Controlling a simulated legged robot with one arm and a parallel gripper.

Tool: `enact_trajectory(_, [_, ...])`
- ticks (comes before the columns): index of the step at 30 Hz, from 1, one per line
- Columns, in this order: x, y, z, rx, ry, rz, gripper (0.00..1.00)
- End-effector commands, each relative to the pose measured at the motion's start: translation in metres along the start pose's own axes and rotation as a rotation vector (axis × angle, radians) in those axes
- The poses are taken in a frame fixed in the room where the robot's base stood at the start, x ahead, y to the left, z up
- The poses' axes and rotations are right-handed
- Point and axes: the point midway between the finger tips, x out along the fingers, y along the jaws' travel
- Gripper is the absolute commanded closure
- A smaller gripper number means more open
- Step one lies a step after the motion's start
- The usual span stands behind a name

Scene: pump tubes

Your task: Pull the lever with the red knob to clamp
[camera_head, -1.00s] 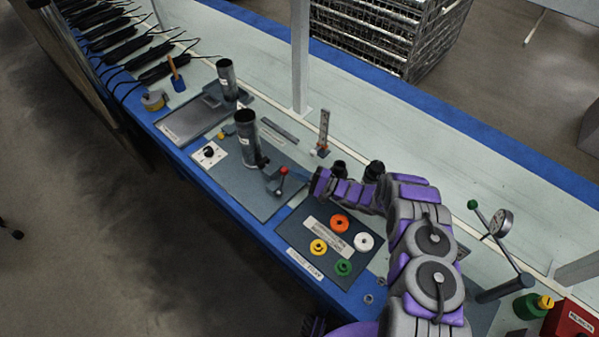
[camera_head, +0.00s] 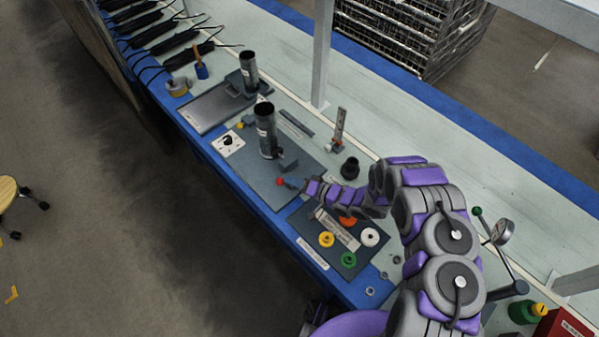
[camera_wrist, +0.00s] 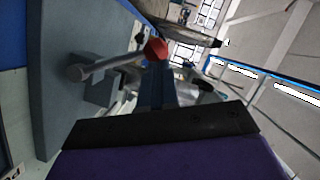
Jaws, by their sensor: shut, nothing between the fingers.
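The red knob (camera_head: 280,181) sits low over the dark plate (camera_head: 263,190), near its front right part. In the wrist view the red knob (camera_wrist: 156,48) tops a grey lever (camera_wrist: 105,65) that reaches out from a pivot at the left. The upright dark cylinder (camera_head: 267,132) stands on the same plate behind the knob. My gripper (camera_head: 291,184) is shut and empty, just right of the knob. In the wrist view my gripper (camera_wrist: 155,84) points at the knob, its tip very close; I cannot tell whether they touch. In the head view the lever's shaft is mostly hidden.
A panel with orange, yellow, white and green (camera_head: 348,259) round parts lies right of the plate, partly under my arm. A black cup (camera_head: 350,167) and a small upright stand (camera_head: 340,125) are behind. A white post (camera_head: 322,55) rises at the back.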

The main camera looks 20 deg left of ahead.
Motion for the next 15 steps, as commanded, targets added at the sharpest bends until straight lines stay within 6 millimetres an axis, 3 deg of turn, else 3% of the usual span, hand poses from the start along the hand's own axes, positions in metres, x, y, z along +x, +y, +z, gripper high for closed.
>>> enact_trajectory(9, [0.009, -0.004, 0.025, -0.208, -0.002, 0.075, 1.0])
enact_trajectory(15, [0.012, -0.001, 0.034, -0.209, 0.001, 0.076, 1.0])
